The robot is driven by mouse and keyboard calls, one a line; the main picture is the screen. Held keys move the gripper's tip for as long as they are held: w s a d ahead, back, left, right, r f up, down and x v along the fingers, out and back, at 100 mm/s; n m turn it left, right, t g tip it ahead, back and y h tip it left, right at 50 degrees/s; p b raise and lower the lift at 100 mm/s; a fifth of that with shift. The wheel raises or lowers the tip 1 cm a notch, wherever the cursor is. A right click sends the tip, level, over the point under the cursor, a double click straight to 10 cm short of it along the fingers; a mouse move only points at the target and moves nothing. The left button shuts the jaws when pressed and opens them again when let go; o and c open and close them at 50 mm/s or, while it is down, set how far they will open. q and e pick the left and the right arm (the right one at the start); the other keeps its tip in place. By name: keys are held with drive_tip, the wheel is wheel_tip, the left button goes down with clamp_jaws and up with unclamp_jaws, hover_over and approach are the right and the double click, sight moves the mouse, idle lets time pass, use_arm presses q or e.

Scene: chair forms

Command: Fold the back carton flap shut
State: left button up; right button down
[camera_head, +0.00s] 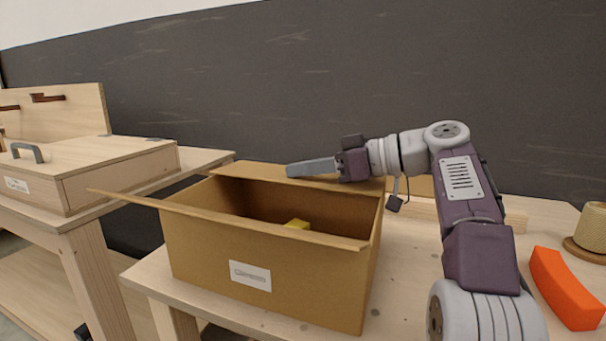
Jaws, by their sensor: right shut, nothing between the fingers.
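An open brown carton (200,245) with a white label stands on the table. Its back flap (255,172) shows as a lighter tan strip along the far rim, and its exact angle is hard to tell. My right gripper (290,170) is shut and empty, pointing left at the back flap, which it partly covers. I cannot tell if they touch. The front flap (250,232) shows nearly edge-on along the near rim. A thin flap edge (120,196) sticks out past the left side. My left gripper is out of view.
An orange curved block (566,288) lies at the right, near a tan cylinder (594,228) on a round base. A light wooden bar (516,219) lies behind my right arm. At the left, a wooden box with a grey handle (27,152) stands on another table.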

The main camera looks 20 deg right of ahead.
sight(349, 185)
drive_tip(key=shift+f, duration=0.35)
idle(0.4)
drive_tip(key=p+v, duration=0.2)
drive_tip(key=v, duration=0.6)
drive_tip(key=shift+s+d+r+p, duration=0.1)
drive_tip(key=shift+d+r+p, duration=0.1)
drive_tip(key=shift+p, duration=0.15)
drive_tip(key=shift+s+d, duration=0.25)
